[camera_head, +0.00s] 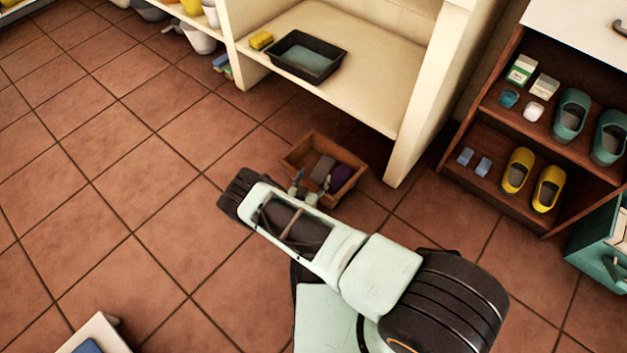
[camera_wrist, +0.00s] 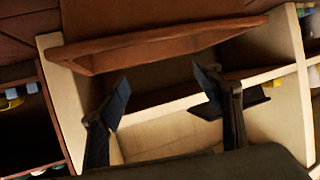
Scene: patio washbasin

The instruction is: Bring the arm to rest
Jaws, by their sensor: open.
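My arm (camera_head: 300,228) reaches from the lower right across the tiled floor toward the shelf unit. In the wrist view my gripper (camera_wrist: 163,90) has its two dark fingers wide apart, with nothing between them. A wooden crate (camera_wrist: 165,46) shows close by, beyond the fingertips at the top of that view. In the head view the crate (camera_head: 352,184) stands on the floor just beyond my arm, which covers part of its near side.
A cream shelf unit (camera_head: 400,148) stands behind the crate, with a black tray (camera_head: 325,75) and yellow sponge (camera_head: 261,40) on its shelf. A brown rack (camera_head: 475,122) with shoes is at right. A low white-edged piece (camera_head: 103,330) is at lower left. Left floor is clear.

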